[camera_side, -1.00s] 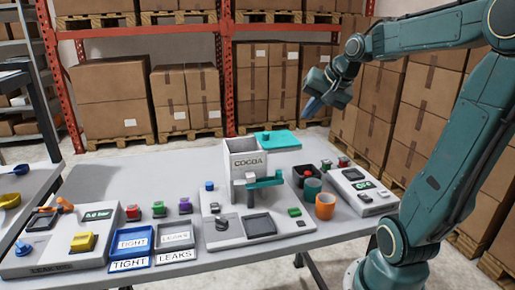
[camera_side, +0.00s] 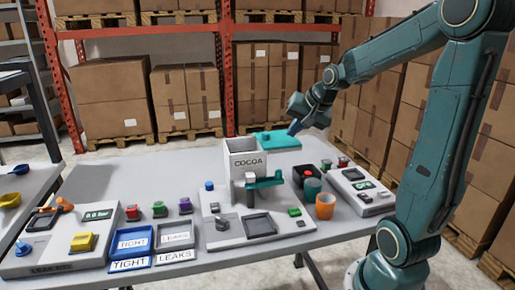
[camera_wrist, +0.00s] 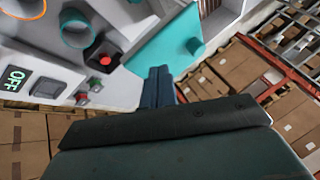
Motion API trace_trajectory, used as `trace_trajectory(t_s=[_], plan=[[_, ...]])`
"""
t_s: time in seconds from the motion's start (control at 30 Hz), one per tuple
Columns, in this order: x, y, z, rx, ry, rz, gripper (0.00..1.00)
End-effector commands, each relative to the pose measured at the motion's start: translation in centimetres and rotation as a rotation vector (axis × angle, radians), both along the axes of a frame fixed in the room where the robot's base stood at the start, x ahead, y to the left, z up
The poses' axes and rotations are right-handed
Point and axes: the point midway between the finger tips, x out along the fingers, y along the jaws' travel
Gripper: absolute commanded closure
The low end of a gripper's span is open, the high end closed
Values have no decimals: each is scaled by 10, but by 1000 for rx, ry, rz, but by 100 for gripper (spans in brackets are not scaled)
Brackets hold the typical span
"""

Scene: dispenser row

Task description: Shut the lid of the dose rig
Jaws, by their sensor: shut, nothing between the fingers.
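The dose rig (camera_side: 228,224) stands mid-table with a white hopper (camera_side: 246,163) marked COCOA, open at the top. Its teal lid (camera_side: 285,142) lies flat and open, right of and behind the hopper; I cannot tell what supports it. The lid has a round teal knob, seen in the wrist view (camera_wrist: 196,46). My gripper (camera_side: 293,128) is shut and empty, beside the lid's right end in the side view. In the wrist view the blue fingertips (camera_wrist: 158,75) are close to the lid (camera_wrist: 155,40); contact cannot be told.
A tight/leaks tray pair (camera_side: 131,241) and a tester (camera_side: 65,243) are on the left. Cartons stand behind.

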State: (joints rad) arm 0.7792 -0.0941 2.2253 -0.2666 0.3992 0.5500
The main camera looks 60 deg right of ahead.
Motion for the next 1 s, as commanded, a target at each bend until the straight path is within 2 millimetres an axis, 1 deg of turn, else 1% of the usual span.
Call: trace_trajectory(t_s=[0.03, 0.13, 0.3, 0.5, 0.7, 1.0], plan=[[4, -1, -6, 3, 3, 2, 100], [11, -2, -15, 2, 2, 3, 100], [28, 4, -13, 0, 0, 5, 100], [42, 8, -13, -1, 0, 3, 100], [47, 9, -13, -1, 0, 1, 100], [47, 9, -13, -1, 0, 1, 100]])
